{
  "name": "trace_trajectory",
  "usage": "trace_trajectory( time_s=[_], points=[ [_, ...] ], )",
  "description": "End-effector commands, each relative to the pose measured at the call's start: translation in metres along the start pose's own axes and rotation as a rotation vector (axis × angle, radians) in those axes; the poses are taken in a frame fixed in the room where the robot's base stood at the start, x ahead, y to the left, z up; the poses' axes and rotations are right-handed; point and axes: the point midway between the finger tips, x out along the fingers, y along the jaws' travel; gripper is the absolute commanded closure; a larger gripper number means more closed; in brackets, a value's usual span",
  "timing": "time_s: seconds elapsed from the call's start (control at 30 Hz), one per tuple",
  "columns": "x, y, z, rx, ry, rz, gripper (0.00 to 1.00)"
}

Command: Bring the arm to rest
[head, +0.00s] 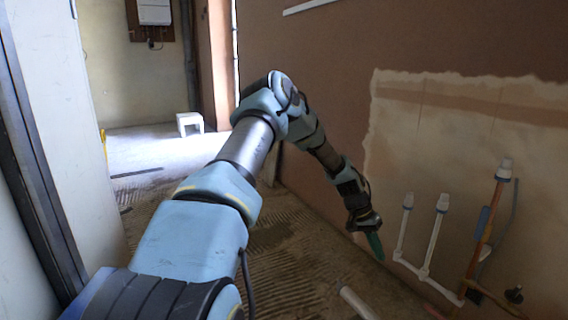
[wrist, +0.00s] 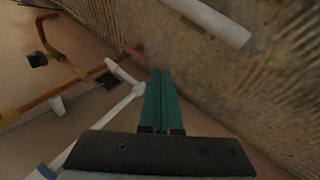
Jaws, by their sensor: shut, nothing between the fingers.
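My arm reaches forward from the lower left of the head view, bends at a raised elbow and slopes down to the right. My gripper (head: 376,246) hangs at its end, pointing down, in front of the plastered wall and above the floor. In the wrist view the green fingers of my gripper (wrist: 160,84) lie together, shut, with nothing between them. They appear apart from the pipes and the floor.
White pipes (head: 426,252) and a copper-coloured pipe (head: 486,232) run along the wall at the right. A white stool (head: 190,122) stands at the back. A pale panel (head: 62,110) stands at left.

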Motion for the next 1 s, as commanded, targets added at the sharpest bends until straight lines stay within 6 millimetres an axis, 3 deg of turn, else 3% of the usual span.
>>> trace_trajectory(
  time_s=[0.03, 0.2, 0.37, 0.6, 0.8, 1.0],
  points=[
    [-0.030, -0.002, 0.012, -0.008, -0.005, -0.050, 1.00],
    [-0.108, -0.017, 0.060, -0.074, -0.008, -0.195, 1.00],
    [-0.180, -0.027, 0.114, -0.169, 0.009, -0.320, 1.00],
    [-0.274, -0.027, 0.209, -0.349, 0.071, -0.462, 1.00],
    [-0.315, -0.017, 0.272, -0.476, 0.129, -0.518, 1.00],
    [-0.338, -0.003, 0.321, -0.577, 0.183, -0.544, 1.00]
  ],
)
